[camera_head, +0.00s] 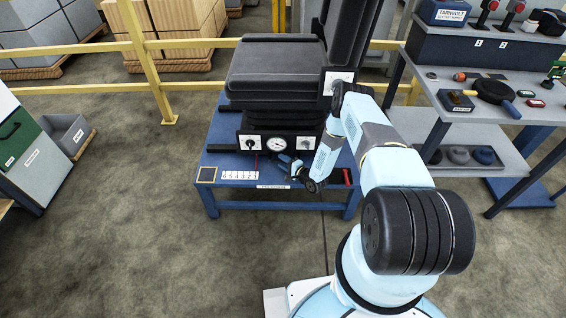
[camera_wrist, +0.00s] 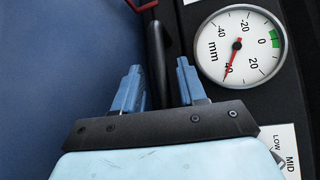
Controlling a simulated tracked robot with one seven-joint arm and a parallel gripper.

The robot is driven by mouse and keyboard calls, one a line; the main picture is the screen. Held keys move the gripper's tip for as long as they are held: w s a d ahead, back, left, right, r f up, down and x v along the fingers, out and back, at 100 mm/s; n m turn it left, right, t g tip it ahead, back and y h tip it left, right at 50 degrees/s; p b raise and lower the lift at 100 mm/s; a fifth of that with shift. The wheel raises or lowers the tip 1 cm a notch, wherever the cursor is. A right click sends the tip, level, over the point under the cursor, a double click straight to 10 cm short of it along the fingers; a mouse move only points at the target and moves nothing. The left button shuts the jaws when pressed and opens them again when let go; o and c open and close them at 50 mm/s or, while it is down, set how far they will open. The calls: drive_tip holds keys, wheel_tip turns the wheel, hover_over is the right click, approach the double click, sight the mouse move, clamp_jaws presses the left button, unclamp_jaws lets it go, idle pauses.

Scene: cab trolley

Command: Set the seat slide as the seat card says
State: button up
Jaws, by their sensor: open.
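The black seat (camera_head: 275,75) stands on a blue table, with a dark front panel under its cushion. A round white dial marked mm (camera_head: 276,144) is on that panel; in the wrist view the dial (camera_wrist: 240,46) has its red needle at the 40 mark, away from the green band at 0. My gripper (camera_head: 293,167) is low in front of the panel. In the wrist view my gripper (camera_wrist: 157,70) is open, with a dark bar (camera_wrist: 158,45) between or behind its blue fingers; contact cannot be told. A white card (camera_head: 338,82) is on the seat's side, its text unreadable.
A numbered strip (camera_head: 239,175) and a small framed square (camera_head: 207,174) lie on the table's front left. A red cylinder (camera_head: 346,178) is at its right. A trolley (camera_head: 440,95) with tools stands right; yellow railing (camera_head: 150,60) runs behind.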

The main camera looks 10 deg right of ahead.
drive_tip(key=shift+w+a, duration=0.15)
drive_tip(key=shift+w, duration=0.05)
drive_tip(key=shift+c, duration=0.5)
clamp_jaws()
drive_tip(key=shift+s, duration=0.1)
